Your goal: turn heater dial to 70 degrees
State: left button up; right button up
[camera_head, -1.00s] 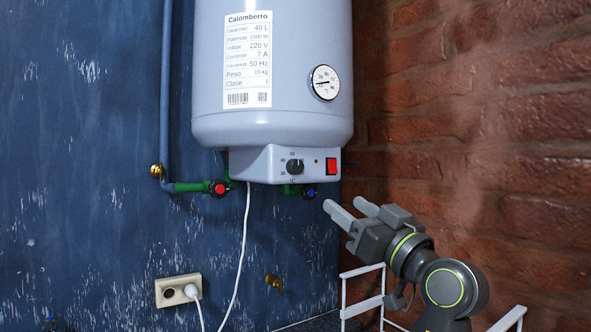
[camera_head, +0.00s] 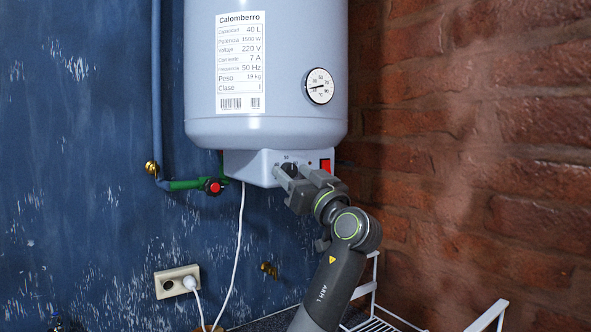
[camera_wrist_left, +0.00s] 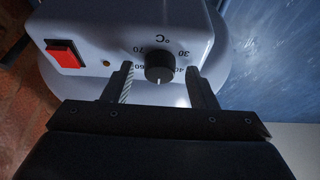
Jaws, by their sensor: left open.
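The white heater (camera_head: 275,125) hangs on the wall with a control box (camera_head: 255,165) below it. Its black dial (camera_head: 290,168) is partly hidden by my left gripper (camera_head: 292,173) in the head view. The left wrist view shows the dial (camera_wrist_left: 159,68) upside down, with 30, 40, 60 and 70 marks around it. Its white pointer line faces down in that picture, between 40 and 60. My left gripper (camera_wrist_left: 160,74) is open, one finger on each side of the dial, with gaps visible. My right gripper is not in view.
A red switch (camera_head: 325,166) sits beside the dial. A round gauge (camera_head: 319,86) is above. A red-knobbed valve (camera_head: 214,187) on a green pipe is at left, a white cord (camera_head: 240,240) hangs below, and a white rack (camera_head: 375,318) stands low at right.

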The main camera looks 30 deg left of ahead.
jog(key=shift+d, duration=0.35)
pick_arm(q)
jog(key=c, duration=1)
jog(key=shift+o, duration=0.2)
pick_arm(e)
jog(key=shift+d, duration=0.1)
